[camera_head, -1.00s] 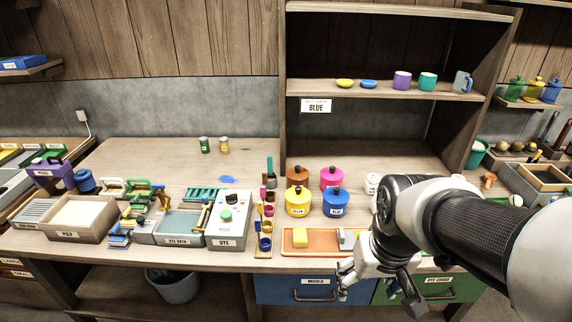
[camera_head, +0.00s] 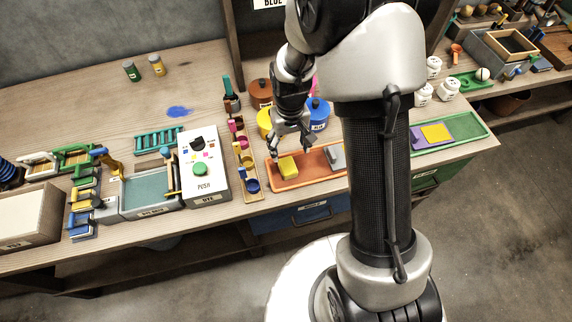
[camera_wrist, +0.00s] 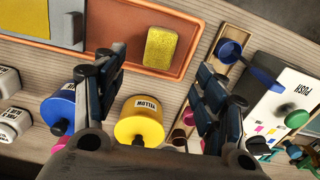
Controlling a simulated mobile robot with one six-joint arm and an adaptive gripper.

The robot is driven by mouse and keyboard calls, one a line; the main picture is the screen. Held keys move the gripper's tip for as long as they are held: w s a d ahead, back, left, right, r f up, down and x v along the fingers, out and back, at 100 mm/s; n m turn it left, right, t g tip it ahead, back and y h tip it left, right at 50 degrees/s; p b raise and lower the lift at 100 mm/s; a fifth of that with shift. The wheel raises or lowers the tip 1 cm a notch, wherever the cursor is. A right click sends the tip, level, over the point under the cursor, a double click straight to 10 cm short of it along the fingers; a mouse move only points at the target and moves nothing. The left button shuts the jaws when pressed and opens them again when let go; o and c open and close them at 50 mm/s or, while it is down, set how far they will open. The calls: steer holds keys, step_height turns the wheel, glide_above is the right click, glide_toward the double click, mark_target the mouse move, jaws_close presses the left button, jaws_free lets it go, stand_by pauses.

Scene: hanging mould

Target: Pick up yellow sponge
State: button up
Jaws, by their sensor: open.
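The yellow sponge (camera_head: 288,167) is a small block lying at the left end of an orange tray (camera_head: 311,164) on the bench. In the wrist view the sponge (camera_wrist: 160,47) lies beyond the fingertips, roughly midway between them sideways, near the tray's edge. My gripper (camera_head: 291,148) is open and empty, pointing down just above and behind the sponge, apart from it. In the wrist view its two dark fingers (camera_wrist: 158,76) stand wide apart.
Yellow (camera_wrist: 139,121) and blue (camera_wrist: 60,106) lidded pots stand close to the fingers. A wooden rack with small cups (camera_head: 246,172) and the dye box (camera_head: 205,170) are left of the tray.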

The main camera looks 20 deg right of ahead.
steer(key=b, duration=0.2)
glide_above(288, 165)
steer(key=f, duration=0.6)
steer(key=shift+s+f, duration=0.2)
steer(key=shift+s, duration=0.15)
steer(key=shift+w+f+b, duration=0.2)
steer(key=shift+f+b, duration=0.3)
steer(key=shift+f, duration=0.95)
steer(key=shift+w+f+b, duration=0.15)
steer(key=shift+f+b, duration=0.3)
steer(key=shift+f, duration=0.95)
steer(key=shift+c, duration=0.2)
steer(key=c, duration=1)
steer(key=shift+r, duration=0.15)
step_height(288, 165, up, 20)
steer(key=p, duration=0.6)
